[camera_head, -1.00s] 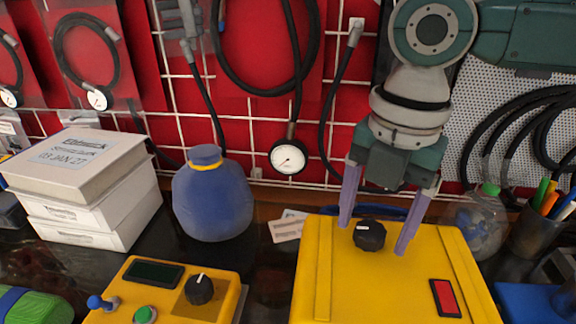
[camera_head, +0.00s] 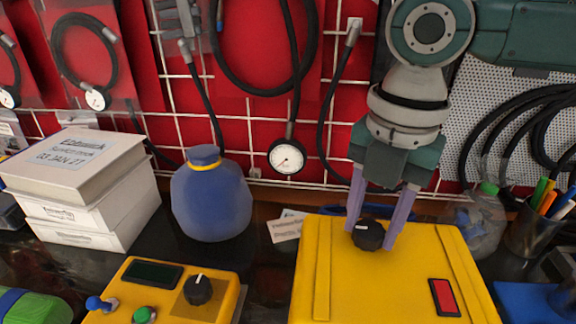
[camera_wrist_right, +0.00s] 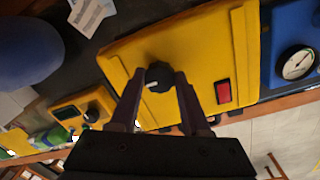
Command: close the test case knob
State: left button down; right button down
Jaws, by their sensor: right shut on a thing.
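The test case is a yellow box (camera_head: 400,285) with a red rectangle on its top at the right. Its black knob (camera_head: 368,234) stands on the top near the back edge, with a white mark pointing left. My right gripper (camera_head: 376,236) reaches down from above, and its two purple fingers are closed on the knob from both sides. In the right wrist view the knob (camera_wrist_right: 158,77) sits between the fingertips, on the yellow case (camera_wrist_right: 205,60). My left gripper is in no frame.
A smaller yellow box (camera_head: 165,300) with its own black knob (camera_head: 198,289) stands to the left. A blue round container (camera_head: 211,200) and stacked white boxes (camera_head: 85,190) are behind it. A clear bottle (camera_head: 482,222) and a pen cup (camera_head: 535,232) stand at the right.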

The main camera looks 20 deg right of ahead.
jog(key=shift+s+r+m+p, duration=0.1)
jog(key=shift+r+m+p, duration=0.1)
jog(key=shift+m+p, duration=0.6)
jog(key=m+p, duration=0.4)
jog(key=p, duration=0.2)
jog(key=shift+a+m, duration=0.1)
jog(key=shift+m, duration=0.2)
jog(key=shift+m+p, duration=1)
jog(key=m+p, duration=0.3)
jog(key=m, duration=0.2)
jog(key=m+p, duration=0.2)
jog(key=m, duration=0.1)
jog(key=shift+a+f, duration=0.1)
jog(key=shift+m+h, duration=0.3)
jog(key=shift+m, duration=0.6)
